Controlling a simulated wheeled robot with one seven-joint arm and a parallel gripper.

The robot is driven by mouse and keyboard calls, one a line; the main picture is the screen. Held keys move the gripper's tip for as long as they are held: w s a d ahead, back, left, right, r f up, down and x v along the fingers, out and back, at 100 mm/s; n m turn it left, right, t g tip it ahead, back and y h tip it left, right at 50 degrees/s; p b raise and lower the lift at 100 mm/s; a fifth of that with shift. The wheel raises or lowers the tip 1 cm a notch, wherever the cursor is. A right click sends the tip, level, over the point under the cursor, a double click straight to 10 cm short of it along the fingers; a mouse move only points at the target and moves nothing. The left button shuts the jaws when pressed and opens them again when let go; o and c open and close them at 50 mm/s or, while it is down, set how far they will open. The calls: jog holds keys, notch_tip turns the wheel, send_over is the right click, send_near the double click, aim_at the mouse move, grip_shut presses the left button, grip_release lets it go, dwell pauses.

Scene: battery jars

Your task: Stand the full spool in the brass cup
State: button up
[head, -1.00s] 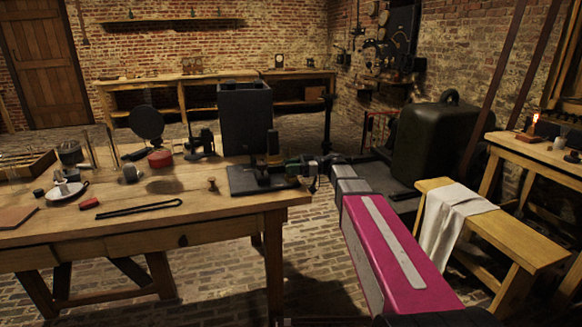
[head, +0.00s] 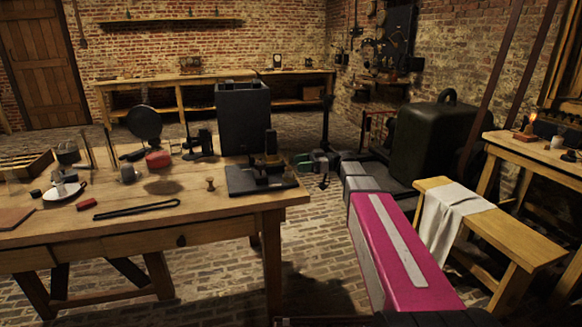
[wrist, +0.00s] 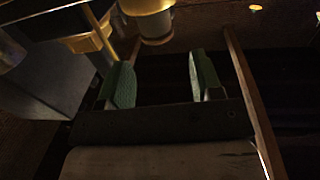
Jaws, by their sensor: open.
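My gripper (head: 318,165) is open, its green fingers just past the right end of the wooden table. The wrist view shows both fingers (wrist: 163,80) apart with nothing between them. Beyond the fingertips there is a round brass-coloured piece with a pale cylindrical part (wrist: 155,25), cut by the top edge; I cannot tell whether this is the cup, the spool or both. In the head view a brass-coloured part (head: 268,160) sits on a dark-based device (head: 262,180) at the table's right end. A small wooden spool-shaped piece (head: 211,184) stands left of it.
The wooden table (head: 230,205) also holds a tall dark box (head: 243,115), a red round item (head: 158,159), a black bent rod (head: 138,209) and a white dish (head: 65,191). A bench with a cloth (head: 447,220) stands right of my arm. Floor shows between table and bench.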

jog(key=w+d, duration=0.1)
jog(key=d, duration=0.6)
jog(key=shift+w, duration=0.15)
jog(key=shift+d, duration=0.1)
dwell(0.9)
